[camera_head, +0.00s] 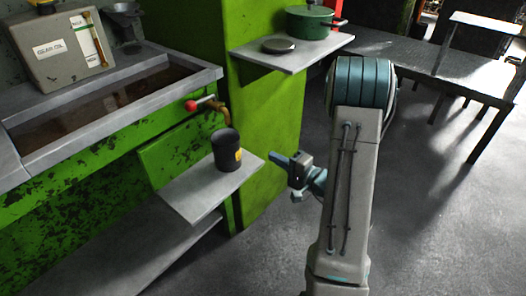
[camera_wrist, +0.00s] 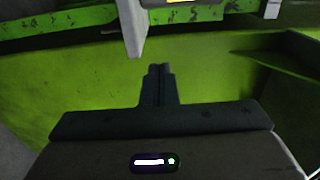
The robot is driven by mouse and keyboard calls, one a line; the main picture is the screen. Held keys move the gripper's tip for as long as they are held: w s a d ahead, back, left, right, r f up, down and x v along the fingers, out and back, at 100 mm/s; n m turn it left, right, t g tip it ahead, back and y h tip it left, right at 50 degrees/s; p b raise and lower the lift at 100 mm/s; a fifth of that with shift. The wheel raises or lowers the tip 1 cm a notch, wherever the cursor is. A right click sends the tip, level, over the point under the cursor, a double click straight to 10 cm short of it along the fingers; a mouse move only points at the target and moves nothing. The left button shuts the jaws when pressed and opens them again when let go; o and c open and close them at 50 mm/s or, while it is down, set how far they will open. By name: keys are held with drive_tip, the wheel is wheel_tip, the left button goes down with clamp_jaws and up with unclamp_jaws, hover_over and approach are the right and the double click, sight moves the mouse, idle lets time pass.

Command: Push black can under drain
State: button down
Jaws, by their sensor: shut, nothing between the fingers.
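The black can (camera_head: 227,150) stands upright on a small grey shelf (camera_head: 190,202), with a yellow label on its right side. The brass drain tap (camera_head: 223,112) with a red knob (camera_head: 191,106) sticks out of the green tank just above and behind the can. My gripper (camera_head: 273,158) is to the right of the can and shelf, apart from the can, with its fingers pointing left. In the wrist view my gripper (camera_wrist: 158,70) has its fingers together with nothing between them. A dark shape with a yellow patch is cut off at that view's top edge; I cannot tell if it is the can.
A grey oil box (camera_head: 60,50) stands on the tank's rim. Beyond the tap, a higher shelf (camera_head: 300,52) holds a green pot (camera_head: 309,22) and a dark round lid (camera_head: 278,45). A dark table (camera_head: 430,65) stands at the right. The floor between is clear.

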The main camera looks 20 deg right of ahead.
drive_tip(key=s+a+f+n+g+y+p, duration=0.2)
drive_tip(key=s+a+n+g+y, duration=0.4)
drive_tip(key=s+a+g, duration=1.2)
drive_tip(key=s+d+n+g+h+p, duration=0.1)
drive_tip(key=s+d+n+g+h, duration=0.3)
drive_tip(key=s+g+h, duration=1)
drive_tip(key=w+d+r+n+t+h+p, duration=0.1)
drive_tip(key=w+d+r+n+t+h, duration=0.25)
drive_tip(key=h, duration=0.75)
drive_tip(key=n+t+p, duration=0.2)
drive_tip(key=n+t, duration=0.8)
drive_tip(key=t, duration=1.8)
approach(227, 151)
drive_tip(key=a, duration=0.6)
drive_tip(key=a+r, duration=0.1)
drive_tip(key=a, duration=0.2)
drive_tip(key=shift+s+a, duration=0.15)
drive_tip(key=shift+s, duration=0.2)
drive_tip(key=b+x, duration=0.1)
drive_tip(key=x, duration=0.9)
drive_tip(key=shift+w+f, duration=0.1)
drive_tip(key=shift+w, duration=0.1)
drive_tip(key=shift+w+d+b, duration=0.15)
drive_tip(key=shift+d+b, duration=0.3)
drive_tip(key=shift+d, duration=0.65)
drive_tip(key=shift+w+d+t+y, duration=0.15)
drive_tip(key=shift+d+t+y, duration=0.15)
drive_tip(key=shift+d, duration=0.35)
